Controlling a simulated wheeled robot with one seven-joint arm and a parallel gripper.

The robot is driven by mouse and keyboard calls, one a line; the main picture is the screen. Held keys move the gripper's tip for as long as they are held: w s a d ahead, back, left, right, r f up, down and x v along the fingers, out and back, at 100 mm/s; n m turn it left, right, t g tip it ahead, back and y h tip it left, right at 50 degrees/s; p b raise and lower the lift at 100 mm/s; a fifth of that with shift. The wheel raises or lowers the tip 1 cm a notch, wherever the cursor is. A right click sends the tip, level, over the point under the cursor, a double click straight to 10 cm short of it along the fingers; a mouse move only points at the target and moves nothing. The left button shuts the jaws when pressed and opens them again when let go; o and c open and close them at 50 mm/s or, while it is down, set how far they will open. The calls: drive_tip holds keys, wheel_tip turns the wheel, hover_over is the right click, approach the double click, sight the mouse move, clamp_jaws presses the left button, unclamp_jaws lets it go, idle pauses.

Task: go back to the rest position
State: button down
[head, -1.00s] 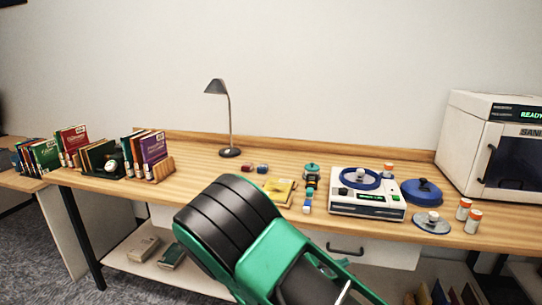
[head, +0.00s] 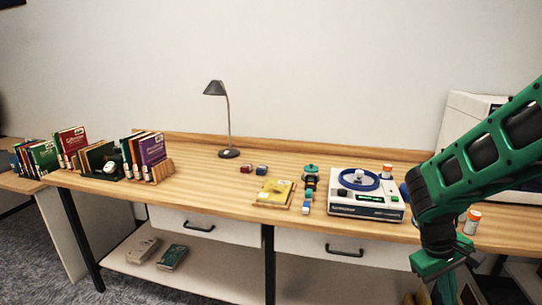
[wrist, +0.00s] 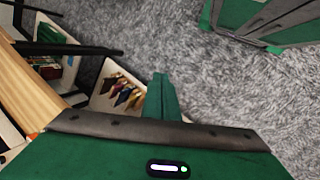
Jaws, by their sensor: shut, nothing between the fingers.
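My gripper (wrist: 160,85) shows in the wrist view as green fingers closed together, with nothing between them. It points out over grey carpet, in front of the workbench and clear of it. In the head view my green and black arm comes in from the right edge, bends near the bench's front right and runs down past the front edge. It covers part of the white cabinet and the bench's right end. Where the fingertips are in the head view, I cannot tell.
An orange-capped bottle (head: 472,222) stands near my arm. Below are shelves and books (wrist: 122,92). Carpet (wrist: 225,90) in front is open.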

drive_tip(key=s+r+m+y, duration=0.2)
drive_tip(key=s+r+m, duration=0.2)
drive_tip(key=s, duration=0.4)
drive_tip(key=s+a+r+m+t+y, duration=0.1)
drive_tip(key=s+r+m, duration=0.3)
drive_tip(key=s, duration=0.4)
drive_tip(key=shift+r+y, duration=0.2)
drive_tip(key=shift+y, duration=0.6)
drive_tip(key=shift+w+f, duration=0.25)
drive_tip(key=shift+w, duration=0.35)
